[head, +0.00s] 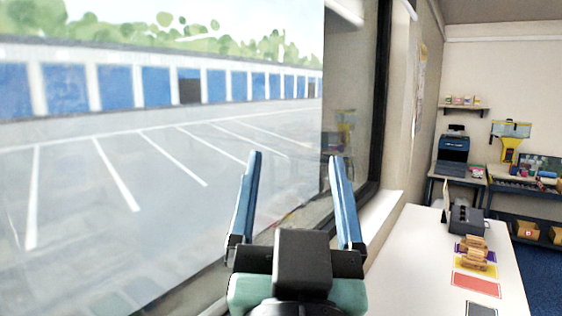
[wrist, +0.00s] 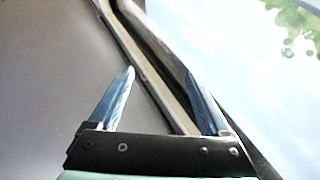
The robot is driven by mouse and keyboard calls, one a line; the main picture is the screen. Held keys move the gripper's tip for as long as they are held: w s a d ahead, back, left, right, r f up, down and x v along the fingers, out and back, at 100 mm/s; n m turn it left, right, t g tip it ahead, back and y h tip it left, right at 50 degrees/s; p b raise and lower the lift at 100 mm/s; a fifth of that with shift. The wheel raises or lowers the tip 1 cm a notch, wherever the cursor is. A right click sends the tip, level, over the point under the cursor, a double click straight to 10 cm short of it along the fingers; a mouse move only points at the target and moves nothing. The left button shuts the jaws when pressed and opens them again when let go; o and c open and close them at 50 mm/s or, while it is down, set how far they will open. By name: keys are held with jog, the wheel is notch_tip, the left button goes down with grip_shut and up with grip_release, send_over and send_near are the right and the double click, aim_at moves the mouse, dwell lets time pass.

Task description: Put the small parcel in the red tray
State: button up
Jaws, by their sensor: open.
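My gripper (head: 294,158) is open and empty, raised in front of a large window in the head view. Its two blue fingers also show in the wrist view (wrist: 160,74), with nothing between them. A flat red rectangle (head: 476,284) lies on the white table at the right; I cannot tell whether it is the red tray or a mat. Small brown items (head: 474,263) sit just behind it on coloured rectangles. They are too small to tell whether one is the small parcel. My gripper is well left of them.
The white table (head: 415,272) has clear room on its left part. A dark rectangle (head: 481,309) lies at its front and a dark grey holder (head: 466,220) stands at the back. The window frame (head: 378,110) and sill are close to my gripper. Shelves and benches stand behind.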

jog(key=s+a+r+n+t, duration=0.1)
jog(key=s+r+t, duration=0.3)
jog(key=r, duration=0.5)
jog(key=shift+s+a+r+y, duration=0.2)
jog(key=shift+s+r+y, duration=0.2)
jog(key=shift+s, duration=0.75)
